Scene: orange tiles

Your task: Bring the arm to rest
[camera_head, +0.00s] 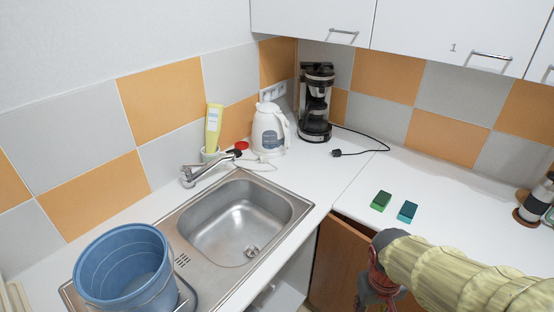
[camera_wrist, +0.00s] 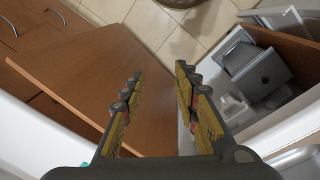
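My arm comes in from the lower right of the head view, wrapped in a pale yellow cover. My gripper (camera_head: 375,288) hangs at its end, low in front of the counter edge. In the wrist view my gripper (camera_wrist: 157,100) points down, with its two padded fingers apart and nothing between them. Beyond the fingers are a brown wooden door (camera_wrist: 90,75) and the tiled floor (camera_wrist: 150,25). I cannot tell whether the gripper touches the door.
The counter (camera_head: 450,190) holds a green sponge (camera_head: 381,201), a teal sponge (camera_head: 407,211), a coffee maker (camera_head: 316,105) and a white kettle (camera_head: 269,130). A blue bucket (camera_head: 122,268) stands by the sink (camera_head: 238,225). An open cabinet with grey items (camera_wrist: 258,75) lies right of the gripper.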

